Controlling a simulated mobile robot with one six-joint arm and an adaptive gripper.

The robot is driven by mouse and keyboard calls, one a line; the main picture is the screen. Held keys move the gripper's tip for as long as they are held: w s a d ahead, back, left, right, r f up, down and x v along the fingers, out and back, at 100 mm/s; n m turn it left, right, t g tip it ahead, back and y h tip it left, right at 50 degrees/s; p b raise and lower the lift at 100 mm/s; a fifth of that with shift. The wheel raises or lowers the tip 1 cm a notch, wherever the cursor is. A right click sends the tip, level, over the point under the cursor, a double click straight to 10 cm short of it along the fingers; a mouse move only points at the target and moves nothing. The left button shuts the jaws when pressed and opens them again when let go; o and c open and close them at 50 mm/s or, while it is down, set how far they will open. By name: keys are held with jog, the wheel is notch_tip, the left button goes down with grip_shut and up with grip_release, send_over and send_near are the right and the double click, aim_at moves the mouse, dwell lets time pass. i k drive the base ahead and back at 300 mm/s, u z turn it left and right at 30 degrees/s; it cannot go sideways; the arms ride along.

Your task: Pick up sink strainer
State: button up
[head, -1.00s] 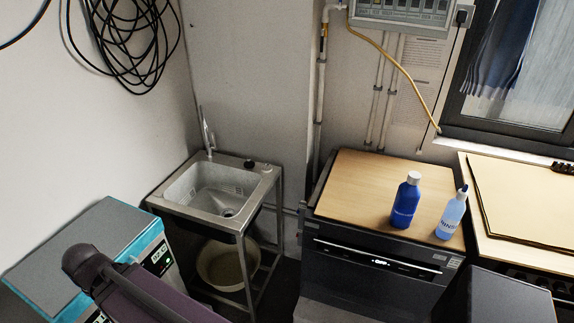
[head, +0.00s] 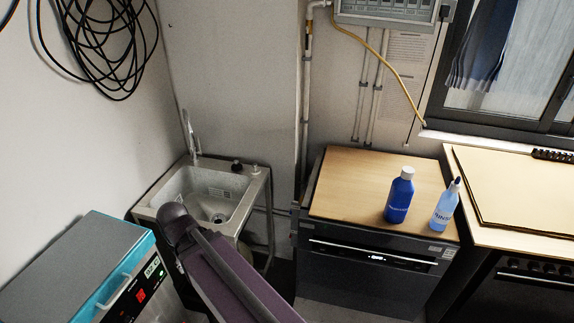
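A metal sink (head: 152,202) stands in the corner at left centre, with a tall faucet (head: 191,135) at its back. A round drain piece (head: 219,217) shows at the bottom of the basin. A small dark round object (head: 237,166) sits on the back rim, with a small light fitting (head: 255,169) to its right. I cannot tell which of these is the sink strainer.
A teal and grey device (head: 75,265) stands at lower left, close to my arm. Right of the sink is a dark appliance (head: 370,275) with a wooden top, holding a blue bottle (head: 399,197) and a clear-blue bottle (head: 446,207). Cables (head: 100,45) hang on the left wall.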

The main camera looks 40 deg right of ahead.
aim_at(255, 170)
jog(key=z, duration=0.95)
jog(key=k, duration=1)
jog(key=u, duration=0.05)
jog(key=i, duration=0.75)
jog(key=z, duration=0.05)
